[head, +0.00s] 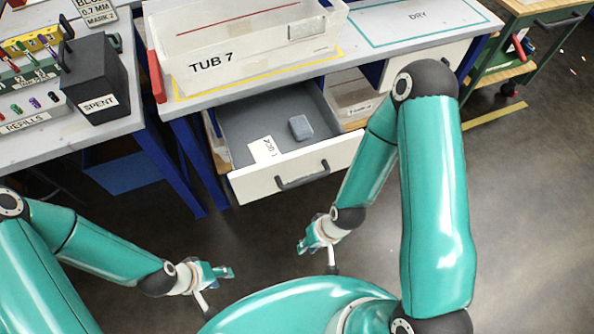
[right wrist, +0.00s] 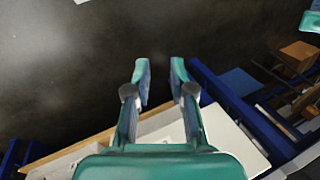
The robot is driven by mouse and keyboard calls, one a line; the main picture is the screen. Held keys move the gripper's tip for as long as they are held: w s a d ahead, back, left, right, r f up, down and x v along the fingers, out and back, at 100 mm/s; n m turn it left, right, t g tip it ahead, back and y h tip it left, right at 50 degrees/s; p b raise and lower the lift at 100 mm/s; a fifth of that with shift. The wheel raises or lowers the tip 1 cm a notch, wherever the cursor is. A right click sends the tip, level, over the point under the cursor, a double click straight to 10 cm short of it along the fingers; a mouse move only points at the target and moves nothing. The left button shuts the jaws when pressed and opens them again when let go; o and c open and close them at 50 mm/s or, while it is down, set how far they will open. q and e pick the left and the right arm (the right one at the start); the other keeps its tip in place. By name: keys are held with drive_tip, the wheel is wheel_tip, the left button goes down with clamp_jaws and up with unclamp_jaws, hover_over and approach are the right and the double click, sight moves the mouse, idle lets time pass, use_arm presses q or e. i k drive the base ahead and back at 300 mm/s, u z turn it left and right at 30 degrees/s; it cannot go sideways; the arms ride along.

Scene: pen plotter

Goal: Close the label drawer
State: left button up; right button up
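A drawer with a white front (head: 250,187) and grey inside stands pulled out below the bench on which TUB 7 sits. Its dark bar handle (head: 303,176) is on the front face. A white card (head: 264,149) and a small blue-grey block (head: 300,127) lie inside. My right gripper (head: 305,243) is in front of the drawer, apart from the handle. In the right wrist view its fingers (right wrist: 160,68) are open with nothing between them. My left gripper (head: 224,272) is further left and nearer to me, away from the drawer; its finger gap is too small to judge.
The clear tub marked TUB 7 (head: 250,58) stands on the bench above. A black SPENT box (head: 97,82) is on the left table. A DRY area (head: 415,22) is at right. A green cart (head: 540,28) stands far right. Dark floor before the drawer is free.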

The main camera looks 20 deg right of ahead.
sight(246, 121)
drive_tip(key=z, duration=1.95)
drive_tip(key=i, duration=0.1)
drive_tip(key=u, duration=2.95)
drive_tip(key=k, duration=1.55)
drive_tip(key=z, duration=1.05)
drive_tip(key=i, duration=1)
drive_tip(key=u, duration=0.1)
